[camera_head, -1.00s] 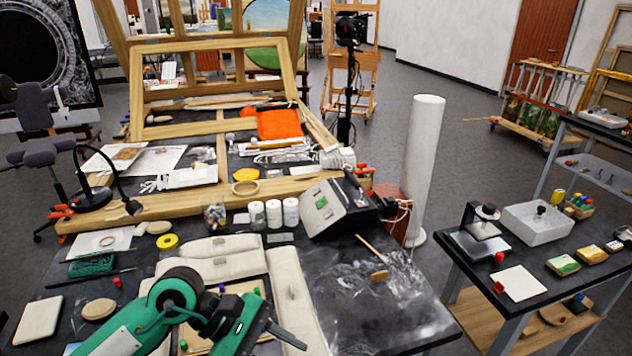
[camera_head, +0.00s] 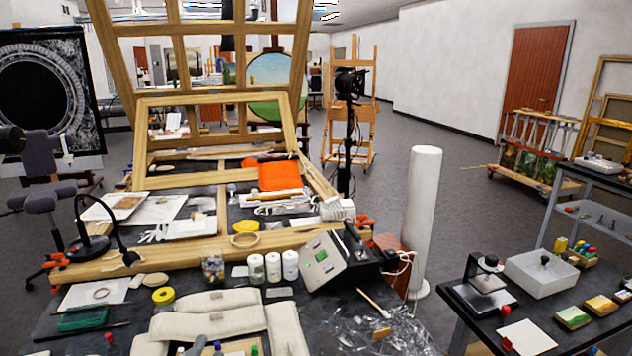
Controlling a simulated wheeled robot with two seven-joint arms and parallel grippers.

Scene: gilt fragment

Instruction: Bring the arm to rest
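My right gripper is not in view. No held object can be seen.
A dark worktable holds pale padded cushions (camera_head: 205,324), white jars (camera_head: 273,267), a grey device with a green screen (camera_head: 325,262) and crumpled clear film (camera_head: 395,330). A wooden frame (camera_head: 140,262) lies behind. A white column (camera_head: 424,215) stands right, near a side table (camera_head: 455,311).

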